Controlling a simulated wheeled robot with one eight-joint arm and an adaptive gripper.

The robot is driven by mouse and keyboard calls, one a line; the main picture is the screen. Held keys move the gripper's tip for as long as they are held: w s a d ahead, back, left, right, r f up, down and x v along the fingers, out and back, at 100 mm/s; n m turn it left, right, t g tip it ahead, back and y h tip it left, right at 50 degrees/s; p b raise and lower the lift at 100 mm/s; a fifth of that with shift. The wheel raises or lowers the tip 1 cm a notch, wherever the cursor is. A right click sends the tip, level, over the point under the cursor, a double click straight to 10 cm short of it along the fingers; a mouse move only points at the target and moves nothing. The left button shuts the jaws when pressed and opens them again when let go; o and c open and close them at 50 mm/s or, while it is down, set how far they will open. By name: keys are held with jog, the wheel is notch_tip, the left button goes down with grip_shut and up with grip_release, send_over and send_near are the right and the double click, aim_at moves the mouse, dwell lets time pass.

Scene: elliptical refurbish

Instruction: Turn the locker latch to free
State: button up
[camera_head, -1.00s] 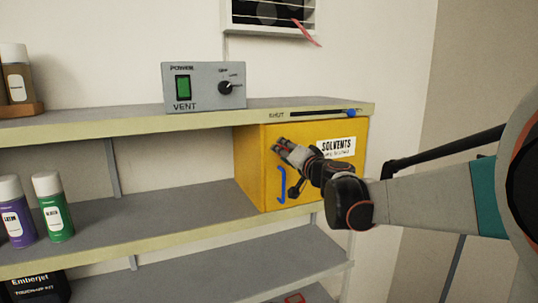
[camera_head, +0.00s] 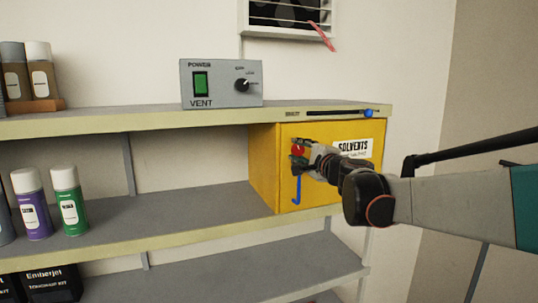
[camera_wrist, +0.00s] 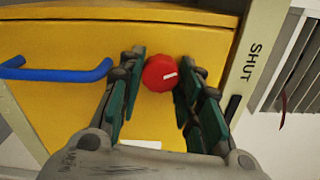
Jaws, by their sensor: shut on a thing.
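The yellow locker (camera_head: 345,190) stands on the middle shelf at the right, its door closed, with a "SOLVENTS" label (camera_head: 353,148). The latch is a round red knob (camera_wrist: 160,73) with a white mark; in the head view the knob (camera_head: 298,150) shows small at the door's upper left. My gripper (camera_wrist: 163,66) is shut on the knob, one finger on each side. In the head view my gripper (camera_head: 304,160) reaches the door from the right and partly hides it. The blue door handle (camera_head: 297,190) is below the knob, and the handle also shows in the wrist view (camera_wrist: 55,74).
A slider with a blue knob (camera_head: 369,113) runs along the shelf edge above the locker. The grey vent box (camera_head: 222,84) stands on the top shelf. Spray cans (camera_head: 68,200) stand at left.

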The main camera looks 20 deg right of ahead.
jog(key=m+b, duration=0.1)
jog(key=m, duration=0.3)
jog(key=shift+f+m, duration=0.1)
jog(key=shift+m, duration=0.2)
jog(key=shift+s, duration=0.1)
dwell(0.4)
jog(key=o, duration=1.1)
